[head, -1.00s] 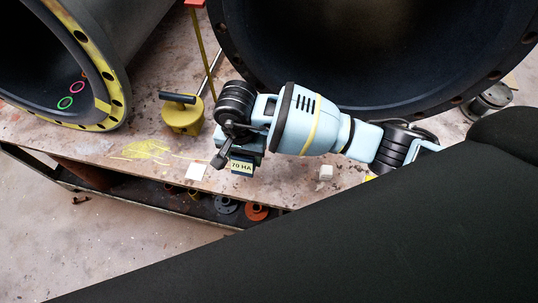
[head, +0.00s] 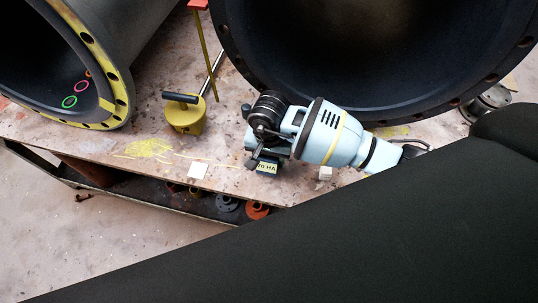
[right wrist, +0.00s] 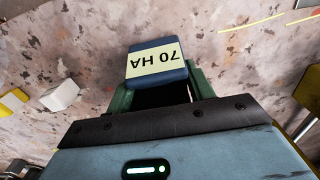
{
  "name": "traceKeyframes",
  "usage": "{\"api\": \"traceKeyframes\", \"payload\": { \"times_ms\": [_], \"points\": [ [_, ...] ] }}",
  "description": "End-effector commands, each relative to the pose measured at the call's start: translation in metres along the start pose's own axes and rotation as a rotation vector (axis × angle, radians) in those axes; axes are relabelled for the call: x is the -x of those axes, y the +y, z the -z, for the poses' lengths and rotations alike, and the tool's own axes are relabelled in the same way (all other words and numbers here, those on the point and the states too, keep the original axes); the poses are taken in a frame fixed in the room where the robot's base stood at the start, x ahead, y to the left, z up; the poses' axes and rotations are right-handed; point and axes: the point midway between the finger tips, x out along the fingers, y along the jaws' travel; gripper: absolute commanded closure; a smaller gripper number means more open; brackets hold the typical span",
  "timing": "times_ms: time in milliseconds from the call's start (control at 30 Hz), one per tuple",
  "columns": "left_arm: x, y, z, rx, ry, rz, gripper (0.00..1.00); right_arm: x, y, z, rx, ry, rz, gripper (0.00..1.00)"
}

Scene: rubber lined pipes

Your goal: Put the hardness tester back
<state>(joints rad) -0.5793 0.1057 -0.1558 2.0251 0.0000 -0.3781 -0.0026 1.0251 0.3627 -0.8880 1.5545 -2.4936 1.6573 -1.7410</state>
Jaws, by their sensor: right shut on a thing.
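My right gripper (head: 262,158) is over the front of the bench, shut on a dark blue block (head: 266,168) with a pale yellow "70 HA" label. In the right wrist view the block (right wrist: 157,63) sits at the ends of the dark green fingers, its label upside down. The bench surface lies behind it. Whether the block touches the bench, I cannot tell. No other thing is clearly a hardness tester; whether the held block is part of it, I cannot tell. My left gripper is out of view.
Large flanged pipes (head: 118,90) (head: 370,112) stand behind. Flanges lie on the shelf below.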

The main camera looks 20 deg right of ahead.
Motion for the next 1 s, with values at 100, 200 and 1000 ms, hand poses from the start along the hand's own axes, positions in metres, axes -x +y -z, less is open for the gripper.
{"api": "traceKeyframes", "payload": {
  "times_ms": [100, 200, 1000],
  "points": [
    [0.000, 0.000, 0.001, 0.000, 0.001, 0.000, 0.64, 0.001, -0.001, 0.001, 0.000, 0.002, 0.002, 0.66],
    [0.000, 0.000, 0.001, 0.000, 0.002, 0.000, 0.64, 0.001, 0.000, 0.001, 0.000, 0.002, 0.001, 0.66],
    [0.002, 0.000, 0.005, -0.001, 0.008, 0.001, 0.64, 0.021, -0.001, 0.002, 0.000, 0.005, 0.003, 0.26]
  ]
}}
